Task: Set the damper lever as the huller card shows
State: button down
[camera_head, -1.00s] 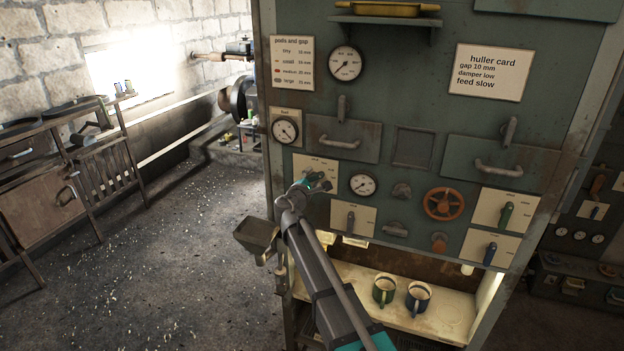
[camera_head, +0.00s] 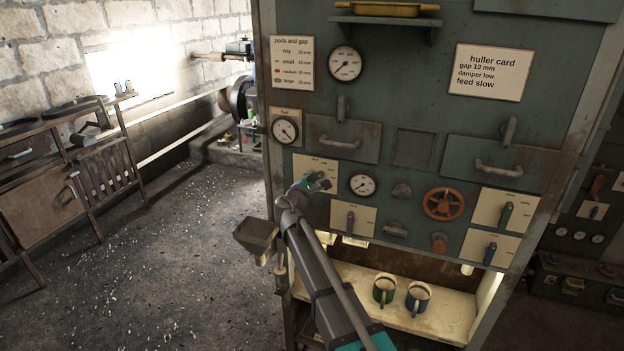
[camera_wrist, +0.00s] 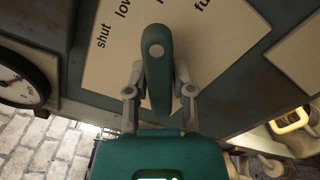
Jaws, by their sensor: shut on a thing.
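The huller card (camera_head: 488,72) hangs at the upper right of the green panel and reads gap 10 mm, damper low, feed slow. My gripper (camera_head: 322,183) is at a cream label plate (camera_head: 304,163) on the panel's left side in the head view. In the wrist view my gripper (camera_wrist: 160,88) is shut on a dark green lever (camera_wrist: 157,62), one finger on each side. The plate there (camera_wrist: 100,68) shows "shut", "low", a word starting with "h" and "fu", partly cut off. The lever's upper end points near the "h" word. The head view mostly hides this lever behind my gripper.
Below sits another lever plate (camera_head: 341,219), with a gauge (camera_head: 362,185) and an orange handwheel (camera_head: 443,204) to the right. Two more levers (camera_head: 505,215) (camera_head: 490,253) are at the right. Mugs (camera_head: 384,290) (camera_head: 418,298) stand on the shelf. Floor at left is open.

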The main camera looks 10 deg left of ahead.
jog(key=shift+n, duration=2.6)
jog(key=c, duration=0.5)
grip_release()
jog(key=shift+s, duration=0.15)
jog(key=s, duration=0.4)
jog(key=s+a, duration=0.1)
jog(key=s, duration=0.6)
jog(key=shift+s+a, duration=0.3)
jog(key=shift+a, duration=0.1)
